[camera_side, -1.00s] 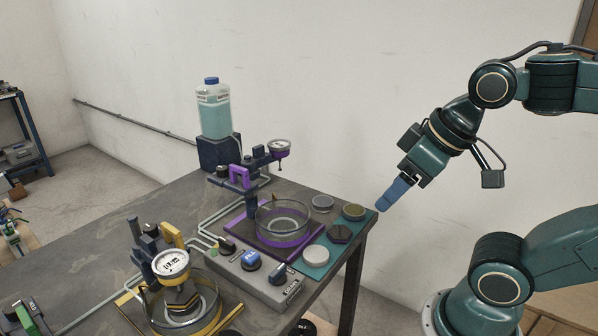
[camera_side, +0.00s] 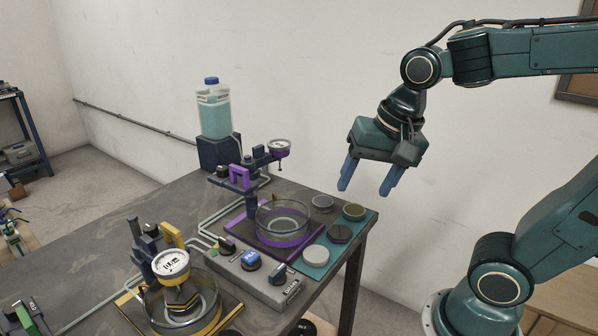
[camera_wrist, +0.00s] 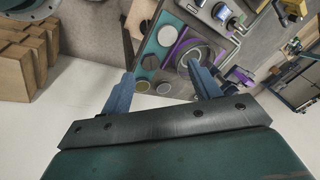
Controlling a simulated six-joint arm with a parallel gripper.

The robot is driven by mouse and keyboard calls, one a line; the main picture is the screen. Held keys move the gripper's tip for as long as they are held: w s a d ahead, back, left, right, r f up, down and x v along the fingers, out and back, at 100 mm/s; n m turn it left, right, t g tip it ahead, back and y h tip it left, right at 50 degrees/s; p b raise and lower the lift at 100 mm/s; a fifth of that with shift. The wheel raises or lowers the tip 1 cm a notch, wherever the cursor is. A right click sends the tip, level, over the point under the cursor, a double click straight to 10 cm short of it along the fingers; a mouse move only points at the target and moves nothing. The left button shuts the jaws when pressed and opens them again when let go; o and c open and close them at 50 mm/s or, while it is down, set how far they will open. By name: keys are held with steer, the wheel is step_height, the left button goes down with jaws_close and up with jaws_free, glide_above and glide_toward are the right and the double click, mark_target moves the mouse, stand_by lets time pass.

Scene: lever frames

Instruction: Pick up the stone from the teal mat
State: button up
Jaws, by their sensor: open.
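The teal mat (camera_side: 336,255) lies at the right corner of the table and carries several round pieces. I cannot tell for sure which is the stone. My gripper (camera_side: 365,190) is open and empty, fingers pointing down, above and a little behind the mat's right corner. In the wrist view the olive disc (camera_wrist: 142,86), grey disc (camera_wrist: 164,88) and dark piece (camera_wrist: 150,62) show between my fingers.
A glass dish (camera_side: 283,222) on a purple base stands just left of the mat, under a purple gauge stand (camera_side: 240,178). A control box (camera_side: 256,275) with knobs is in front. A yellow gauge stand (camera_side: 172,265) and a bottle (camera_side: 213,110) are further left.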

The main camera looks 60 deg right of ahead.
steer(key=w+m, duration=0.2)
steer(key=m, duration=0.1)
steer(key=m+g, duration=0.4)
steer(key=m, duration=1)
glide_above(318, 253)
step_height(318, 253, down, 6)
steer(key=shift+f, duration=0.15)
steer(key=shift+f, duration=4.3)
steer(key=shift+s, duration=0.1)
steer(key=shift+f, duration=2.55)
steer(key=shift+c, duration=0.2)
steer(key=c, duration=0.7)
